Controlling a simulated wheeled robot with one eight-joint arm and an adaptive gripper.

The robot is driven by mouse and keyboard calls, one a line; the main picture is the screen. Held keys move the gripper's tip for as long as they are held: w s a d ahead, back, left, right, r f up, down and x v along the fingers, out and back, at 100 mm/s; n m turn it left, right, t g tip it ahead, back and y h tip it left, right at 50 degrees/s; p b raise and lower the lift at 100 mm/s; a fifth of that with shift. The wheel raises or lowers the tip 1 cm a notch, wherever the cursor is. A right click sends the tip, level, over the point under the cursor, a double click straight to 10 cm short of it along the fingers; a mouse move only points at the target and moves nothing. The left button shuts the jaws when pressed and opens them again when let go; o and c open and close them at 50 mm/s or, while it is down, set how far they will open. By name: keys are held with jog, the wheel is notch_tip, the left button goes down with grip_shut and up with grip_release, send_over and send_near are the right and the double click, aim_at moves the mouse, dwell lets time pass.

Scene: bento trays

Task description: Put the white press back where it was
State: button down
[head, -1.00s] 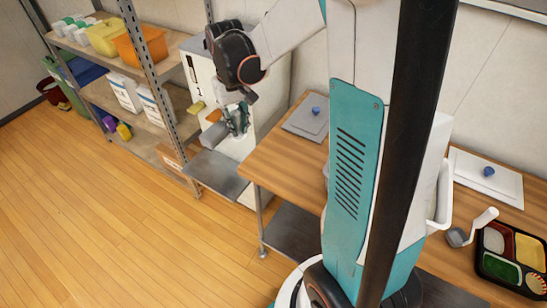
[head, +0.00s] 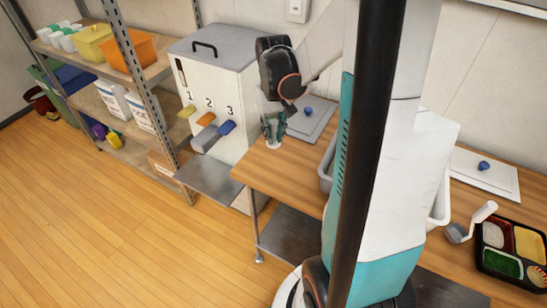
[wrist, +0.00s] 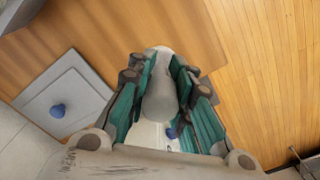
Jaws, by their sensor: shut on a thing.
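My gripper (head: 273,127) is shut on a pale, rounded thing that looks like the white press. In the wrist view the press (wrist: 160,98) sits between the teal fingers, its narrower whitish end pointing away from my palm. In the head view only a small white foot of the press (head: 274,145) shows under the fingers, over the left end of the wooden counter (head: 262,168). I cannot tell whether it touches the wood. The fingers hide most of it in the head view.
A white dispenser (head: 236,92) with levers numbered 1 to 3 stands left of my gripper, above a metal shelf (head: 205,180). A grey lid with a blue knob (head: 322,120) lies behind it. A filled bento tray (head: 487,262) and a scoop (head: 458,233) are at right.

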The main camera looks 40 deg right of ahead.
aim_at(274, 123)
notch_tip(274, 123, down, 9)
jog(key=b, duration=0.2)
jog(key=shift+f+b, duration=0.1)
jog(key=shift+b, duration=0.3)
jog(key=shift+f, duration=0.15)
jog(key=c, duration=1.4)
grip_release()
jog(key=shift+c, duration=0.2)
notch_tip(274, 123, up, 12)
jog(key=p, duration=0.4)
jog(key=shift+r, duration=0.2)
